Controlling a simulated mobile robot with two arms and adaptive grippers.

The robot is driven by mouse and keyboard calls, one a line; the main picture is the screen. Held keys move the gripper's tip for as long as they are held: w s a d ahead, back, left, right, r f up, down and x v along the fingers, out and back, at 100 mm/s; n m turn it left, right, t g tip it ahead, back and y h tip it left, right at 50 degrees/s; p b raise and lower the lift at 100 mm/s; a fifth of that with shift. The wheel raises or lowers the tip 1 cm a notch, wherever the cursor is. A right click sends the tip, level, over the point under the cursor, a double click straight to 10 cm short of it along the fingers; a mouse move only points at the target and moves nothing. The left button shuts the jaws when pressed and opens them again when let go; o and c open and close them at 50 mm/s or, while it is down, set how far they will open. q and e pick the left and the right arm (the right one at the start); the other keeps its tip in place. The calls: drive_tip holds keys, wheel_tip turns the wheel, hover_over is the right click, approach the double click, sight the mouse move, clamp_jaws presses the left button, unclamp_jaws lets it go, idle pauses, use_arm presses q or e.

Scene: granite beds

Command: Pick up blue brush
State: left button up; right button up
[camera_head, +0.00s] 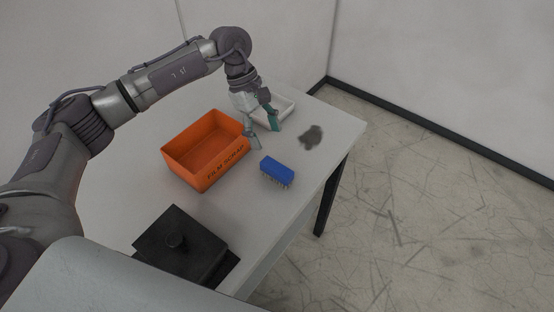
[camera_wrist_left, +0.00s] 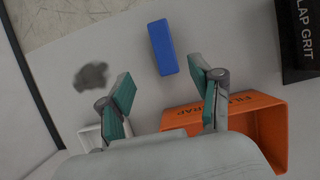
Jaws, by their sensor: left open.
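The blue brush (camera_head: 277,170) lies on the white table, bristles down, to the right of the orange box and near the table's right edge. In the left wrist view the brush (camera_wrist_left: 162,47) lies beyond the fingertips, roughly in line with the gap between them. My left gripper (camera_head: 265,134) is open and empty. It hangs above the table, on the far side of the brush, close to the orange box's right corner. Its teal finger pads also show in the left wrist view (camera_wrist_left: 160,88). My right gripper is in neither view.
The orange box (camera_head: 188,168), lettered on its side, stands left of the brush. A white tray (camera_head: 287,108) lies behind my gripper. A dark smudge (camera_head: 311,137) marks the table (camera_head: 325,157). A black lidded box (camera_head: 205,238) stands at the near end; it shows partly in the wrist view (camera_wrist_left: 297,68).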

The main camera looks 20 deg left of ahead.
use_arm(q)
drive_tip(key=p, duration=0.1)
hover_over(275, 166)
drive_tip(key=a, duration=0.1)
drive_tip(key=f, duration=0.4)
drive_tip(key=shift+w+a+f, duration=0.15)
drive_tip(key=shift+w+f, duration=0.05)
drive_tip(key=p+x, duration=0.1)
drive_tip(key=x, duration=0.2)
drive_tip(key=shift+w+a+p, duration=0.15)
drive_tip(key=shift+w+p, duration=0.05)
drive_tip(key=shift+p, duration=0.2)
drive_tip(key=p+x, duration=0.1)
drive_tip(key=x, duration=0.1)
drive_tip(key=shift+f, duration=0.95)
drive_tip(key=c, duration=1)
clamp_jaws()
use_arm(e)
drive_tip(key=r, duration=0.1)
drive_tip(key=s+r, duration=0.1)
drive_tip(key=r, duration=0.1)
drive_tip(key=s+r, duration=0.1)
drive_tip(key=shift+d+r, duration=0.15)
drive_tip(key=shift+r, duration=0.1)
